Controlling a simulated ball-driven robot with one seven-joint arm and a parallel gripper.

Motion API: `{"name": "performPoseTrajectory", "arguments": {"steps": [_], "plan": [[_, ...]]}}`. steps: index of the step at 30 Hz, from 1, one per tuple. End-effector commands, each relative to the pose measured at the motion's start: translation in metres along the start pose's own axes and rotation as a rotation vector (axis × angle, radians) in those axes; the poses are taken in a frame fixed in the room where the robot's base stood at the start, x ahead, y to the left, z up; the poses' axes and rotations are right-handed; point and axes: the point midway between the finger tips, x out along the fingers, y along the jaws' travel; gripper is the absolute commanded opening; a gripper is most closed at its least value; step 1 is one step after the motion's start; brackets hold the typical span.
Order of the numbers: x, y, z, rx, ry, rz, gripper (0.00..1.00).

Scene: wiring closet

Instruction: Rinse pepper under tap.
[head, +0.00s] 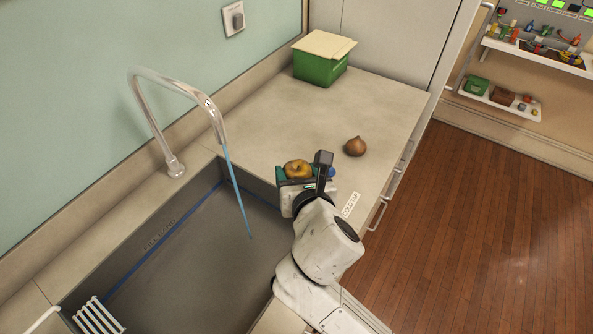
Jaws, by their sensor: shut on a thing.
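My gripper (307,173) is shut on a rounded yellow-orange thing (297,168), which looks like the pepper. Teal pads show on either side of it, and its underside is hidden by the gripper. The gripper is at the right edge of the sink, near the counter. The curved clear tap (160,125) rises behind the sink, and a thin blue stream of water (235,195) falls from its spout into the grey sink (190,270). The pepper is to the right of the stream and apart from it.
A brown onion (355,146) sits on the counter (270,115) just beyond my gripper. A green box with a cream lid (322,58) stands at the back. A white rack (97,316) is at the sink's lower left. Shelves (535,55) hang at the far right above open wooden floor.

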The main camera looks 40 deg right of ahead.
Motion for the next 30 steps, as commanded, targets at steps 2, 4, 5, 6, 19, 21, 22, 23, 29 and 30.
{"name": "performPoseTrajectory", "arguments": {"steps": [2, 4, 5, 6, 19, 21, 22, 23, 29, 30], "plan": [[0.003, 0.004, -0.002, 0.001, -0.002, 0.001, 0.28], [0.006, 0.008, -0.002, 0.002, -0.002, 0.001, 0.28], [0.008, 0.01, -0.003, 0.002, -0.002, 0.001, 0.28], [0.01, 0.013, -0.003, 0.002, -0.002, 0.002, 0.28], [0.032, 0.045, -0.005, 0.002, -0.002, 0.003, 0.28], [0.036, 0.05, -0.006, 0.001, -0.002, 0.002, 0.28], [0.038, 0.052, -0.006, 0.001, -0.001, 0.002, 0.28], [0.039, 0.055, -0.006, 0.001, -0.002, 0.002, 0.28], [0.05, 0.069, -0.007, 0.001, -0.001, 0.002, 0.28], [0.051, 0.072, -0.007, 0.002, -0.002, 0.002, 0.28]]}}
